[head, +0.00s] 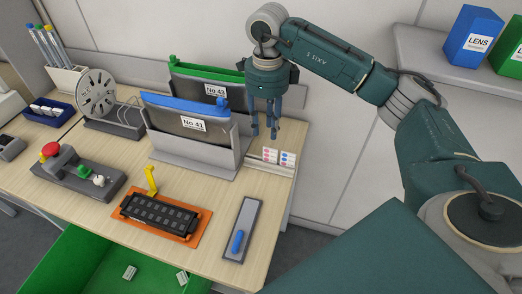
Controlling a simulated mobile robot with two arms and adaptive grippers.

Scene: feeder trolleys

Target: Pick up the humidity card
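Two small white cards with coloured dots stand side by side in a low pale holder (266,166) at the right rear edge of the table. The right card (287,159) has red and blue dots, and the left card (269,155) shows reddish dots. They look like humidity cards, but the print is too small to read. My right gripper (265,134) points down just above and behind the left card, apart from both cards. Its fingers are spread with nothing between them. My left gripper is not in view.
Bagged reels labelled No 41 (190,125) and No 43 (215,90) stand in racks left of the cards. A grey plate with a blue handle (238,240) and an orange tray (187,236) lie in front. A green bin (75,270) is below the front edge.

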